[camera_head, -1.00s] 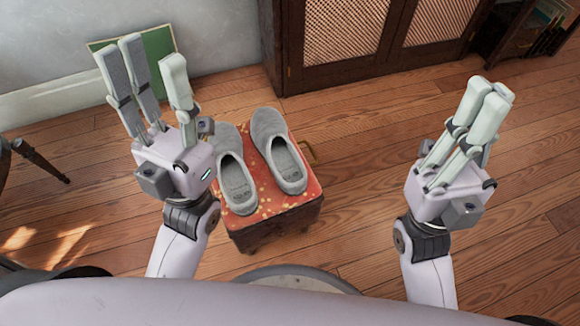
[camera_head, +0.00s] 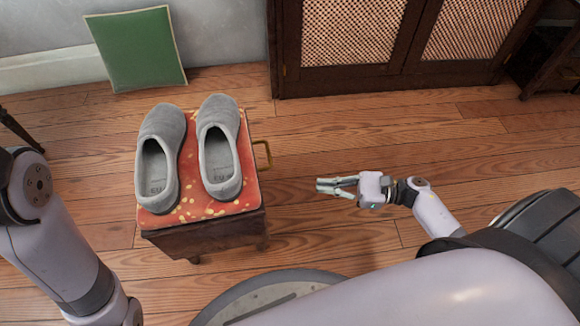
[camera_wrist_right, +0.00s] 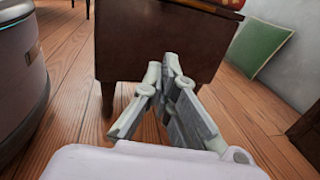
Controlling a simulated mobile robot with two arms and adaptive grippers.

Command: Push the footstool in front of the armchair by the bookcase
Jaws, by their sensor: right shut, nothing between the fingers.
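The footstool (camera_head: 205,238) has a red patterned top, a dark wooden body and short legs. It stands on the wood floor left of centre in the head view, with a brass handle (camera_head: 263,155) on its right side. A pair of grey slippers (camera_head: 219,150) lies on top. My right gripper (camera_head: 322,187) is shut and empty, low to the right of the footstool, pointing at its side with a gap between. In the right wrist view the footstool's wooden side (camera_wrist_right: 150,35) is straight ahead of the fingers. My left arm shows at the left edge; its gripper is out of view.
A green cushion (camera_head: 136,48) leans on the wall behind the footstool. A dark cabinet with lattice doors (camera_head: 390,45) stands at the back right. A dark furniture leg (camera_head: 20,130) shows at the far left. The floor between footstool and cabinet is clear.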

